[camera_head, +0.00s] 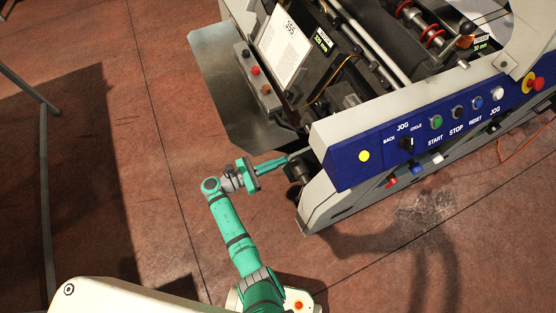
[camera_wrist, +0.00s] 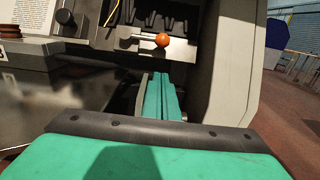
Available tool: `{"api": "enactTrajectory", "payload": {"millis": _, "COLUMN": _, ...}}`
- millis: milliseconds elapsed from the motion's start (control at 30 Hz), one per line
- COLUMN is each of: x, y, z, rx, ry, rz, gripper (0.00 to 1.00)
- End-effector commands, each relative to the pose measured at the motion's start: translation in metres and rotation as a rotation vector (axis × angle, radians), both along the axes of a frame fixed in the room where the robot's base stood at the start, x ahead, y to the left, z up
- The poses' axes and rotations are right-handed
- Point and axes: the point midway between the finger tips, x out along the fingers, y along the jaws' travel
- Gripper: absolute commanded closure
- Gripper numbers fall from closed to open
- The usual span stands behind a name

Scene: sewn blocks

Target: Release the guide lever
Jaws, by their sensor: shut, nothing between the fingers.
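In the wrist view, an orange ball knob (camera_wrist: 162,40) sits at the end of a short light metal rod on the machine. It looks like the guide lever, though no label confirms this. My gripper (camera_wrist: 161,76) has its two green fingers together, with nothing between them. The fingers point at the machine below the knob and appear apart from it. In the head view, my gripper (camera_head: 288,160) is at the machine's near left corner, left of the blue panel. I cannot make out the knob there.
The grey machine (camera_head: 318,135) has a blue control panel (camera_head: 365,175) with several buttons. A metal plate (camera_head: 222,70) juts out at its left. In the wrist view, a pale side wall (camera_wrist: 232,65) stands close right of the fingers. The floor (camera_head: 150,190) left of my arm is clear.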

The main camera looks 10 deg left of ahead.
Motion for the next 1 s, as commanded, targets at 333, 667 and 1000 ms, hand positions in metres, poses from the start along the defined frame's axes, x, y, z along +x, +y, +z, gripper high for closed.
{"api": "enactTrajectory", "payload": {"millis": 333, "x": 0.039, "y": -0.054, "z": 0.0, "rx": 0.0, "ry": 0.0, "rz": -0.003, "gripper": 1.0}}
{"api": "enactTrajectory", "payload": {"millis": 667, "x": 0.055, "y": -0.076, "z": 0.025, "rx": 0.002, "ry": -0.001, "rz": 0.0, "gripper": 1.0}}
{"api": "enactTrajectory", "payload": {"millis": 1000, "x": 0.057, "y": -0.078, "z": 0.028, "rx": 0.0, "ry": 0.0, "rz": 0.001, "gripper": 1.0}}
